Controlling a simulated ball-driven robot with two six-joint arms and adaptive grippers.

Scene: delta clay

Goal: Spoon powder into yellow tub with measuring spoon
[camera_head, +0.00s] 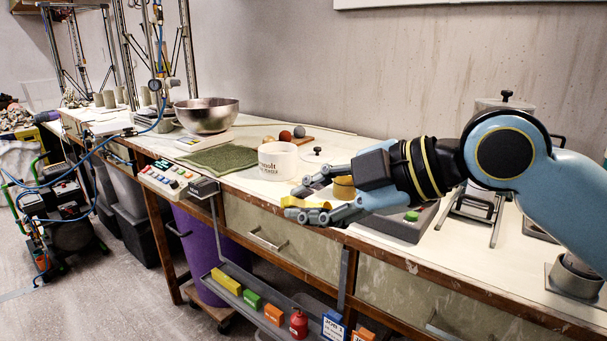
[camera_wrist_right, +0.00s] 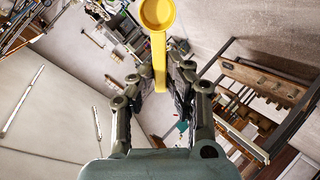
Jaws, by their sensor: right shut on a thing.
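My right gripper (camera_head: 312,199) is shut on the yellow measuring spoon (camera_head: 292,202), above the front edge of the bench. In the right wrist view the spoon's handle (camera_wrist_right: 159,62) runs out between the fingers, and its round bowl (camera_wrist_right: 157,12) is at the top edge. An ochre-yellow rounded thing (camera_head: 344,187), perhaps the yellow tub, is partly hidden behind my fingers. My left gripper is not in view.
A green cloth (camera_head: 219,159) and a steel bowl (camera_head: 206,115) lie to the left. A grey device with a green button (camera_head: 411,216) sits under my right arm. A shelf of small boxes (camera_head: 228,281) hangs below the edge.

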